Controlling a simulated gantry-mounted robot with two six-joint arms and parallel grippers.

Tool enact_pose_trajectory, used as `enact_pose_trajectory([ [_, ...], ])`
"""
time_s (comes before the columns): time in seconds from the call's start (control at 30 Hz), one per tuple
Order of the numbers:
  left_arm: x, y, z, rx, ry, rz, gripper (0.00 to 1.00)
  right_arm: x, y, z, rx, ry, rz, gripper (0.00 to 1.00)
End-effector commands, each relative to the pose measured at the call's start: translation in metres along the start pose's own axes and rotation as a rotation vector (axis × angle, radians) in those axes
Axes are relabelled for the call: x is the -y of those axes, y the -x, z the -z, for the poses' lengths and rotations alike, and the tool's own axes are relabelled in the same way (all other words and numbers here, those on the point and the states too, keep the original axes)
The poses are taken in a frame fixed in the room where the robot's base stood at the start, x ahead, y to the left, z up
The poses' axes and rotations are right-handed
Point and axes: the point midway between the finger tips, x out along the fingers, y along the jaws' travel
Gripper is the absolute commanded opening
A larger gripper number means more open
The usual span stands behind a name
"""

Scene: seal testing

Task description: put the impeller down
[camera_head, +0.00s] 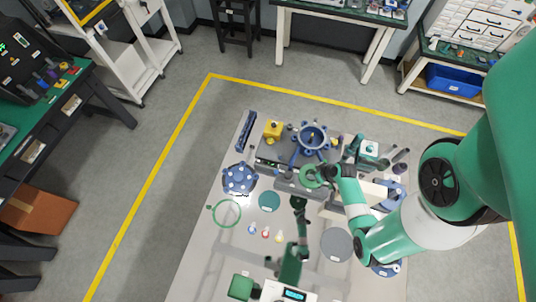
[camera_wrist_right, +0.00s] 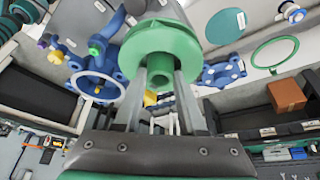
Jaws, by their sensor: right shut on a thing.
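The impeller (camera_wrist_right: 160,42) is a green disc with a raised hub. My right gripper (camera_wrist_right: 160,75) is shut on it, with the two fingers at the hub on its near side. In the head view the impeller (camera_head: 311,176) shows as a green ring at the tip of my right gripper (camera_head: 328,174), over the grey fixture near the table's middle. I cannot tell whether it touches anything below. The blue pump housing (camera_head: 312,136) stands just behind it, and also shows at left in the wrist view (camera_wrist_right: 98,86). My left gripper is not in view.
The table's left front is mostly clear.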

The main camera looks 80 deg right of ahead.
Motion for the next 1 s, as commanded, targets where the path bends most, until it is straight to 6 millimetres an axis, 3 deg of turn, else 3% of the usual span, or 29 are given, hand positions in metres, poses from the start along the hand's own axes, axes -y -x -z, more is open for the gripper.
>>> enact_pose_trajectory([
  [0.27, 0.000, 0.032, -0.030, 0.001, 0.000, 0.000, 0.00, 0.048, -0.017, -0.023, -0.010, 0.072, 0.027, 0.00],
  [0.5, 0.000, 0.066, -0.061, 0.001, -0.001, 0.001, 0.00, 0.102, -0.032, -0.069, -0.008, 0.285, 0.119, 0.00],
  [0.63, 0.000, 0.075, -0.069, 0.001, -0.001, 0.001, 0.00, 0.119, -0.035, -0.093, 0.006, 0.379, 0.166, 0.00],
  [0.87, 0.000, 0.075, -0.069, 0.000, -0.001, 0.001, 0.00, 0.124, -0.036, -0.093, 0.007, 0.413, 0.180, 0.00],
  [1.0, 0.000, 0.078, -0.072, 0.000, -0.001, 0.001, 0.00, 0.134, -0.054, -0.078, 0.004, 0.419, 0.182, 0.00],
])
